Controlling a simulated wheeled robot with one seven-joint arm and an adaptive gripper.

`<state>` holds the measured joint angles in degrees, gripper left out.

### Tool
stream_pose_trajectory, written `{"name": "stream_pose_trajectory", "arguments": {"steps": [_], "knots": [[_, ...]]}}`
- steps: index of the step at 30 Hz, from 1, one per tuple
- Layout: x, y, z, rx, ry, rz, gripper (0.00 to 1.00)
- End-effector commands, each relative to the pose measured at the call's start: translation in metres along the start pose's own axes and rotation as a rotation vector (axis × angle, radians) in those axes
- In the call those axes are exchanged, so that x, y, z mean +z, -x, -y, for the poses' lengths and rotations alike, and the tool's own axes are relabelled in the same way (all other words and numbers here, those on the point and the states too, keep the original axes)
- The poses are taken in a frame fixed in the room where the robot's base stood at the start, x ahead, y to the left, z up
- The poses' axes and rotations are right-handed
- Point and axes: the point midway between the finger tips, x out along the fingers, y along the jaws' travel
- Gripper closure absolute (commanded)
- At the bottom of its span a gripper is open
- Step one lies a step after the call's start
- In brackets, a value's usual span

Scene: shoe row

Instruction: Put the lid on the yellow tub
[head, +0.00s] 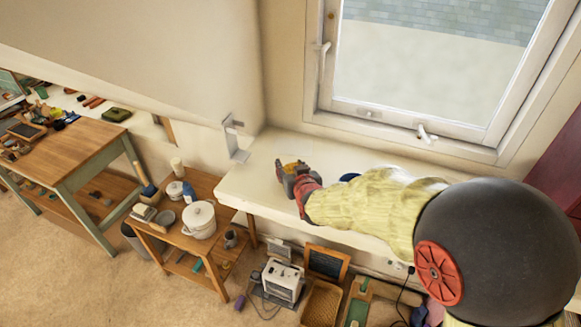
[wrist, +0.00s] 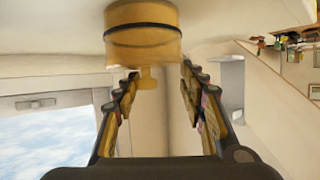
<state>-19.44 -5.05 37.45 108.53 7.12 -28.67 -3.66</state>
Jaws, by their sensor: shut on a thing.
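The yellow tub (head: 290,167) stands on the white shelf below the window, partly hidden by my gripper (head: 297,180). In the wrist view, which is upside down, the yellow tub (wrist: 142,15) is at the top centre. The yellow lid (wrist: 143,45) with its small knob (wrist: 147,78) lines up with the tub's mouth. A dark band runs between tub and lid; I cannot tell whether it is a gap. My gripper (wrist: 160,75) is shut on the lid by its knob, though the exact finger contact is unclear.
The white shelf (head: 240,190) runs under the window (head: 430,60). A white bracket (head: 234,138) stands at its left end. A blue item (head: 349,177) is partly behind my arm. A low wooden table with a white pot (head: 199,219) stands left, below the shelf.

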Motion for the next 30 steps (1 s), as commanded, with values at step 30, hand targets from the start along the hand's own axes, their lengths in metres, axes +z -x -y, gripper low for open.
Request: {"name": "stream_pose_trajectory", "arguments": {"steps": [30], "knots": [[0.0016,0.0009,0.0,0.0,0.0,0.002,0.37]]}}
